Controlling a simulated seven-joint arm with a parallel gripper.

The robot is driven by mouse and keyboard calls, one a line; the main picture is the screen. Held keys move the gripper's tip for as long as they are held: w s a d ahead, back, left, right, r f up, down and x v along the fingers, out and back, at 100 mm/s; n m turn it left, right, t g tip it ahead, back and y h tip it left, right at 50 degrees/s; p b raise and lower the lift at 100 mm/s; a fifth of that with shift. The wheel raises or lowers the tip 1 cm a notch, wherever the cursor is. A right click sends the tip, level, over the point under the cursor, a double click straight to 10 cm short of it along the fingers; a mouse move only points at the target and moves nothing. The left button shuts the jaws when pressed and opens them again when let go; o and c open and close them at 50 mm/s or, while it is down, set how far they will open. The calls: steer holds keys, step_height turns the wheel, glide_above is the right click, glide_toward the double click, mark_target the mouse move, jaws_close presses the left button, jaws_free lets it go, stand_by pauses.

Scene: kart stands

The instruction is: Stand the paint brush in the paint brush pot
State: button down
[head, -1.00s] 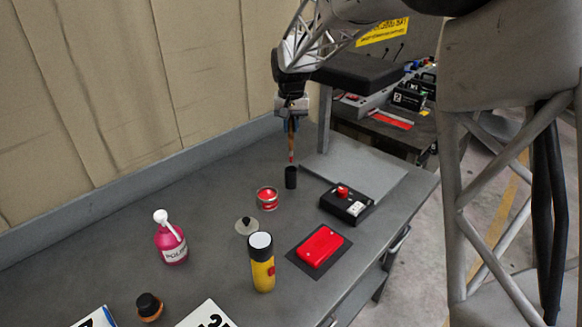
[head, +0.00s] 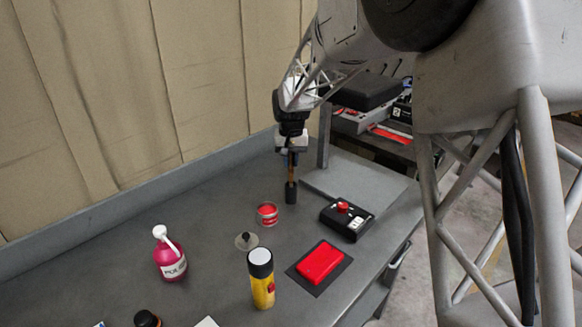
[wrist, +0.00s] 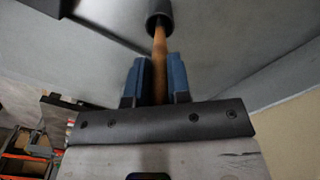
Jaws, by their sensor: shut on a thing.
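The paint brush (head: 291,173) has a brown wooden handle and hangs about upright below my gripper (head: 292,158). My gripper is shut on it; in the wrist view the blue-padded fingers (wrist: 157,75) flank the brown handle (wrist: 160,45). The paint brush pot (head: 291,194) is a small dark cylinder standing on the bench right below. The brush's lower end is hidden inside the pot's mouth, which also shows in the wrist view (wrist: 158,10). I cannot tell whether the tip touches the bottom.
A red-topped tin (head: 267,214) stands near the pot, front left. A black box with a red button (head: 346,218) is to the right. A lid (head: 246,241), red case (head: 320,262), yellow torch (head: 262,285) and pink bottle (head: 169,256) are nearer. A post (head: 324,135) rises behind right.

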steer(key=shift+f, duration=1.35)
steer(key=c, duration=1.1)
jaws_free()
steer(key=shift+o, duration=0.2)
step_height(320, 180, up, 12)
steer(key=shift+f, duration=0.15)
steer(key=shift+r, duration=0.3)
steer(key=shift+s, duration=0.1)
